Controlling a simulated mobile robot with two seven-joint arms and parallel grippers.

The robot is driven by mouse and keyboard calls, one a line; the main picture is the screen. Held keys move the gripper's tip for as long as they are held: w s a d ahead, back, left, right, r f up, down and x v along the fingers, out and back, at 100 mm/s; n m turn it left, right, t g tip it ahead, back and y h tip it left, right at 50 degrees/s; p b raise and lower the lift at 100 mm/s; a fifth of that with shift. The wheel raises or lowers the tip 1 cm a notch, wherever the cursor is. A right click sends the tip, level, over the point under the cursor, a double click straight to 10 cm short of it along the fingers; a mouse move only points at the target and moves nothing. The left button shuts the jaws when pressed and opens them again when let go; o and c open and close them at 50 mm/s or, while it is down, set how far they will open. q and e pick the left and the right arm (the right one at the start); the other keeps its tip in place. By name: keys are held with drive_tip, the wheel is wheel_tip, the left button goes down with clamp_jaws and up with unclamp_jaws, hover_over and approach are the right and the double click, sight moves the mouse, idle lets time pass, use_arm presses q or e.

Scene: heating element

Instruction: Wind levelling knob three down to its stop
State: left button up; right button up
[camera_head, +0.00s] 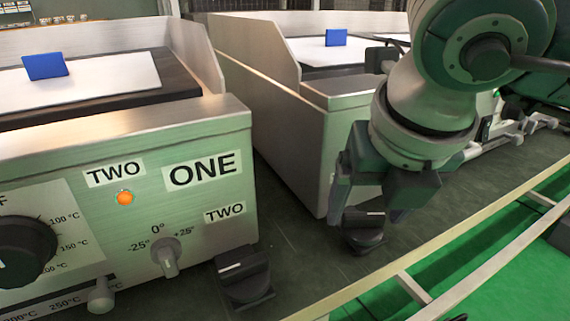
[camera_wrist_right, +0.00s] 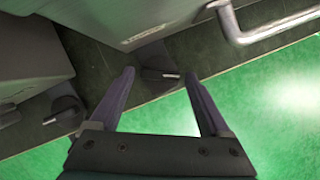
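A black levelling knob (camera_head: 363,242) with a white mark on top stands on the dark bench at the front corner of the second metal unit (camera_head: 300,150). No number can be read beside it, so I cannot tell from a label that it is knob three. My right gripper (camera_head: 366,218) points down over this knob, its fingers apart on either side. In the right wrist view the open fingertips (camera_wrist_right: 160,82) frame the knob (camera_wrist_right: 156,62); I cannot tell whether they touch it. Part of the knob is hidden by the gripper in the head view. My left gripper is not in view.
Another black knob (camera_head: 245,277) stands at the corner of the near unit (camera_head: 200,130), beside a "TWO" label. That unit has a dial (camera_head: 22,250) and lit orange lamp (camera_head: 125,198). A rail (camera_head: 440,238) runs along the bench's front edge above green floor.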

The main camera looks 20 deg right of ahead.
drive_tip(key=c, duration=1.1)
drive_tip(key=n+b, duration=0.1)
drive_tip(key=n+y+b, duration=0.1)
drive_tip(key=shift+d+f+n+t, duration=0.2)
drive_tip(key=shift+n+t, duration=0.1)
drive_tip(key=shift+n, duration=0.1)
drive_tip(key=shift+r+n+y+b, duration=0.15)
drive_tip(key=shift+n+y+b, duration=0.25)
drive_tip(key=shift+n, duration=0.6)
drive_tip(key=o, duration=1.4)
drive_tip(key=p+v, duration=0.3)
drive_tip(key=v, duration=0.7)
drive_tip(key=shift+p, duration=0.4)
